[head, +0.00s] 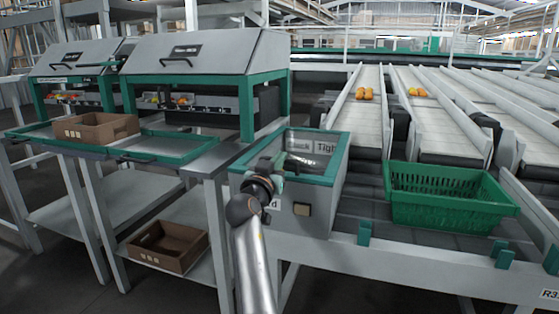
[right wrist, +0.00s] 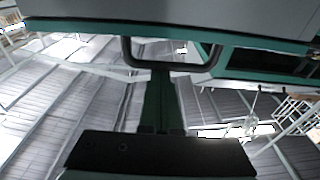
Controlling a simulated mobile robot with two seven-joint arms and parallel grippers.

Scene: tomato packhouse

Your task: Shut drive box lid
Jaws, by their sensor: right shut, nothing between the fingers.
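The drive box (head: 332,198) is a grey box with a green rim, near the middle of the head view. Its top is open, and part of a label and a dark shape show inside. I cannot clearly make out its lid. My right gripper (head: 279,172) is shut and empty at the box's left side, near the rim, and partly hides the box front. In the right wrist view the gripper's green fingers (right wrist: 161,88) point up at a dark loop handle (right wrist: 172,64) below a green-edged grey panel. I cannot tell whether they touch. My left gripper is out of view.
A green crate (head: 450,208) stands right of the box. Conveyor lanes (head: 360,110) with a few tomatoes run behind. At left are grey hooded machines (head: 190,53), a brown carton (head: 95,129) and a green-edged tray (head: 180,157). Another carton (head: 168,247) lies on the lower shelf.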

